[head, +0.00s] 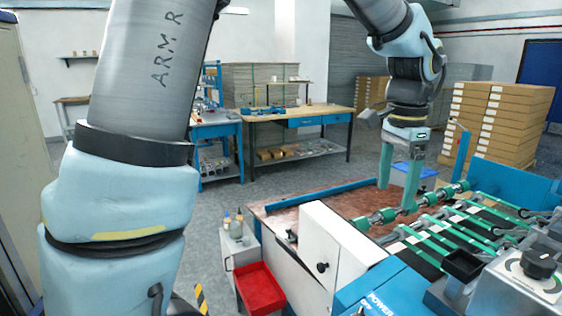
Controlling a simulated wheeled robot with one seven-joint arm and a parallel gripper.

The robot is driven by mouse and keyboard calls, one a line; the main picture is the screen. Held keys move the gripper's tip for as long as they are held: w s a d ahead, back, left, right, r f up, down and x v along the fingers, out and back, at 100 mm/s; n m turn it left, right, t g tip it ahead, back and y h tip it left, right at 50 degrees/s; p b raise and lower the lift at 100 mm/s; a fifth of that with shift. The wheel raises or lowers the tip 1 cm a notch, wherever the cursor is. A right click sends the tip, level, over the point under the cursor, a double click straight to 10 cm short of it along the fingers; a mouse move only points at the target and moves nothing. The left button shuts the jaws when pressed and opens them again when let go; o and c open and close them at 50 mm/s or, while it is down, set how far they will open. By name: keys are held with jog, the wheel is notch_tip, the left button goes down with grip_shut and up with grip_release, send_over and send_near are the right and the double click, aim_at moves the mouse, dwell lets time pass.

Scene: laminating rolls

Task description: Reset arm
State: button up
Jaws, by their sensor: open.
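My gripper (398,186) hangs at the end of my arm in the right half of the head view, pointing down over the laminating machine. Its two green fingers are apart, and nothing shows between them. The fingertips are near the machine's rollers (410,212) and the brown feed table (330,204); I cannot tell whether they touch anything. My upper arm, lettered "ARM R", fills the left of the view and hides part of the room.
Green belts (452,228) and a control box with a black knob (540,264) lie at the right. A red bin (260,290) stands by the machine's white side panel (325,250). Workbenches (300,112) and stacked boxes (500,115) are behind. Grey floor between them is clear.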

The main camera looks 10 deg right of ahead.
jog(key=w+a+f+n, duration=0.3)
jog(key=w+a+n, duration=0.1)
jog(key=a, duration=0.5)
jog(key=w+a+f+n, duration=0.3)
jog(key=w+a, duration=0.1)
jog(key=a, duration=0.4)
jog(key=s+a+f+n, duration=0.1)
jog(key=a+n, duration=0.3)
jog(key=a, duration=0.5)
jog(key=s+a+f+n+t, duration=0.1)
jog(key=a+f+n, duration=0.3)
jog(key=a, duration=0.5)
jog(key=shift+s+a+f+n, duration=0.3)
jog(key=shift+s+a+n, duration=0.05)
jog(key=shift+s+n, duration=0.2)
